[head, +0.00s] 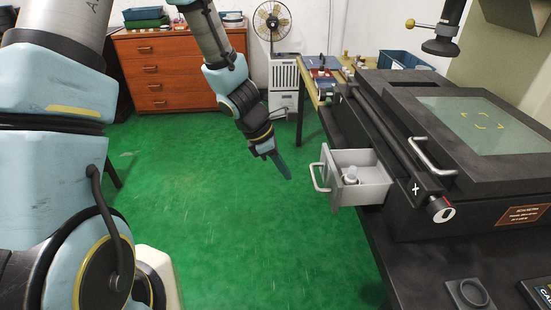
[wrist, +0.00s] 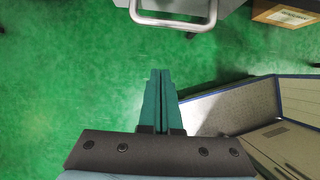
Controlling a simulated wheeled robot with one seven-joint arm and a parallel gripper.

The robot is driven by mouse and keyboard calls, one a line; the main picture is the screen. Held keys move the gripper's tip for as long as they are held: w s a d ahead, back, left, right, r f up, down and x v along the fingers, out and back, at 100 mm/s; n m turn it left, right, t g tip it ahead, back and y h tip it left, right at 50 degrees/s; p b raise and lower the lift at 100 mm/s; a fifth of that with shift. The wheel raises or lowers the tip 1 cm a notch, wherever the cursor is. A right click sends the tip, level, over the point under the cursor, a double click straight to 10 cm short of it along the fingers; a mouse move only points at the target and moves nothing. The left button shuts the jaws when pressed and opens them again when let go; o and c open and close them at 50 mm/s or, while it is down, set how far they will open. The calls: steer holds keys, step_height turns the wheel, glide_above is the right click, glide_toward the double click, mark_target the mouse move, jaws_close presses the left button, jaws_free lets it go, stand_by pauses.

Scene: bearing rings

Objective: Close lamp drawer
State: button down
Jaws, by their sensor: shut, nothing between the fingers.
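The lamp drawer is a light grey drawer (head: 373,192) that stands pulled out of the left side of a black machine (head: 430,205). A small white object (head: 350,175) lies inside it. The drawer's curved handle (head: 319,177) faces left; in the wrist view the handle (wrist: 172,22) shows at the top edge. My gripper (head: 287,172) is left of the handle, apart from it, with its fingers pointing down and to the right. In the wrist view the green fingers (wrist: 160,75) are together and empty, below the handle in the picture.
The machine sits on a dark table with a black ring (head: 469,293) at its front. An orange-brown drawer cabinet (head: 165,72), a fan (head: 271,20) and a side table with small items stand at the back. Green floor left of the drawer is clear.

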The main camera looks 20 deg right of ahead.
mark_target(350, 168)
steer(key=shift+s+d+f+p, duration=0.1)
steer(key=shift+s+d+p, duration=0.2)
steer(key=shift+d, duration=0.4)
steer(key=shift+s+d+p, duration=0.2)
steer(key=shift+d+p, duration=0.1)
steer(key=shift+d, duration=0.4)
steer(key=shift+s+d+f+p, duration=0.1)
steer(key=shift+s+d+p, duration=0.2)
steer(key=shift+d, duration=0.4)
steer(key=s+d+p, duration=0.1)
steer(key=d+p, duration=0.1)
steer(key=d, duration=0.1)
steer(key=s+d+p, duration=0.2)
steer(key=d, duration=0.2)
steer(key=s+d+p, duration=0.1)
steer(key=d+p, duration=0.1)
steer(key=d, duration=0.2)
steer(key=shift+s+r, duration=0.15)
steer(key=shift+r, duration=0.1)
steer(key=shift+s+d+f, duration=0.2)
steer(key=shift+d, duration=0.25)
